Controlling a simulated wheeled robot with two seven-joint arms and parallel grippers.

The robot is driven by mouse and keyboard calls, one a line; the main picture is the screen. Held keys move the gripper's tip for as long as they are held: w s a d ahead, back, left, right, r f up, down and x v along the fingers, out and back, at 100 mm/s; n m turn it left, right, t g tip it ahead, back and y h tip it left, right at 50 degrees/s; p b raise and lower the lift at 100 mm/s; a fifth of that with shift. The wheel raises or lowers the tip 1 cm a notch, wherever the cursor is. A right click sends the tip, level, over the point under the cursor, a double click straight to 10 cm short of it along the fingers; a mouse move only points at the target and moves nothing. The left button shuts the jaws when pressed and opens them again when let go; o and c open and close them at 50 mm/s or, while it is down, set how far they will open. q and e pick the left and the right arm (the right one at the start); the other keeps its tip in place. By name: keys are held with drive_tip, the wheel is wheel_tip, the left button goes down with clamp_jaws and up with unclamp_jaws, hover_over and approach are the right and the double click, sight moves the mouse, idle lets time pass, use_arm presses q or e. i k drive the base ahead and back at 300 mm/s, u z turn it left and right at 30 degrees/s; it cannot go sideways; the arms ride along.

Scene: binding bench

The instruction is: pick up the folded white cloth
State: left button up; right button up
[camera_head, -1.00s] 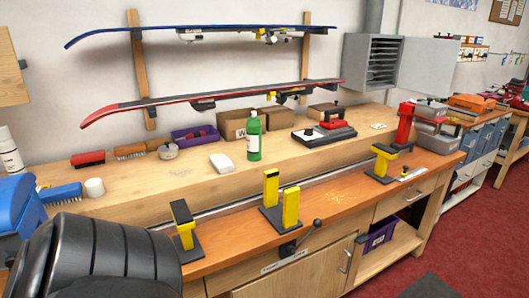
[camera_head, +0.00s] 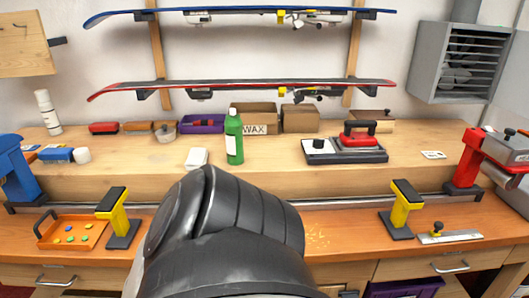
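The folded white cloth (camera_head: 197,158) lies on the raised wooden shelf of the bench, just left of the green bottle (camera_head: 234,137). It looks like a small white pad and nothing touches it. A dark segmented part of my own arm fills the lower middle of the view, in front of the bench and below the cloth. Neither gripper's fingers show. The arm hides part of the lower bench top and the shelf's front.
A wax box (camera_head: 253,119) and a waxing iron (camera_head: 358,136) stand right of the bottle. Yellow ski supports (camera_head: 400,209) and an orange tray (camera_head: 72,232) are on the lower top. A red-edged ski (camera_head: 240,84) hangs above. The shelf left of the cloth is mostly clear.

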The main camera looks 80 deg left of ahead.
sight(197, 157)
drive_tip(key=u, duration=2.05)
